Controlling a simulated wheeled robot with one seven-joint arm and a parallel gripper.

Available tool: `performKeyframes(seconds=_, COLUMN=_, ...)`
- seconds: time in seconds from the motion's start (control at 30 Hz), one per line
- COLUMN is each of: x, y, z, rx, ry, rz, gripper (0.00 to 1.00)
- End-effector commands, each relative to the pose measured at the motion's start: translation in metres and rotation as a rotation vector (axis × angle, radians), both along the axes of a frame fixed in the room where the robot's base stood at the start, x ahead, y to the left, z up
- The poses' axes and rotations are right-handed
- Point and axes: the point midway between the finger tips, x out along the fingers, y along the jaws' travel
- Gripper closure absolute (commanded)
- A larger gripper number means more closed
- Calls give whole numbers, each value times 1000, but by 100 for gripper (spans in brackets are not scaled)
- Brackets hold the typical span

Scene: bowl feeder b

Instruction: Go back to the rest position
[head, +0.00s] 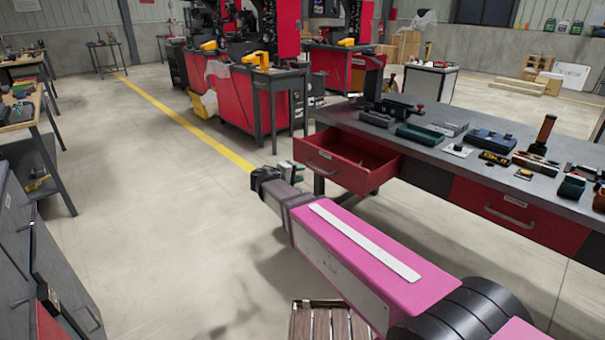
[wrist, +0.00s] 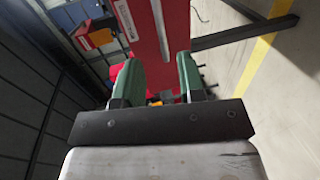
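My gripper (wrist: 161,83) shows in the wrist view with its two green fingers apart and nothing visible between them. In the head view my arm, with a pink cover, reaches from the lower right toward the middle. My gripper (head: 296,172) is at its far end, partly hidden by the wrist, in front of the open red drawer. The red drawer (head: 345,176) is pulled out at the left end of the workbench (head: 478,149). The gripper appears apart from the drawer.
The workbench top holds a vise (head: 390,108), green and grey trays and several tools. A wooden crate (head: 330,322) stands on the floor below my arm. Grey cabinets (head: 50,270) stand at the left. The floor (head: 150,220) between them is clear. Red machines stand behind.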

Motion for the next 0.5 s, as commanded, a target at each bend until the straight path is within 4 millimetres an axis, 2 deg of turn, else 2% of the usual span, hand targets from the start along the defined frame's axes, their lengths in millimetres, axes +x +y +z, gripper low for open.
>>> performKeyframes(seconds=0.27, x=-1, y=-4, z=-2, rx=6, ry=6, rz=-5, gripper=64)
performKeyframes(seconds=0.37, x=-5, y=-23, z=-12, rx=44, ry=39, rz=-33, gripper=64)
performKeyframes(seconds=0.5, x=-20, y=-75, z=-43, rx=173, ry=136, rz=-121, gripper=64)
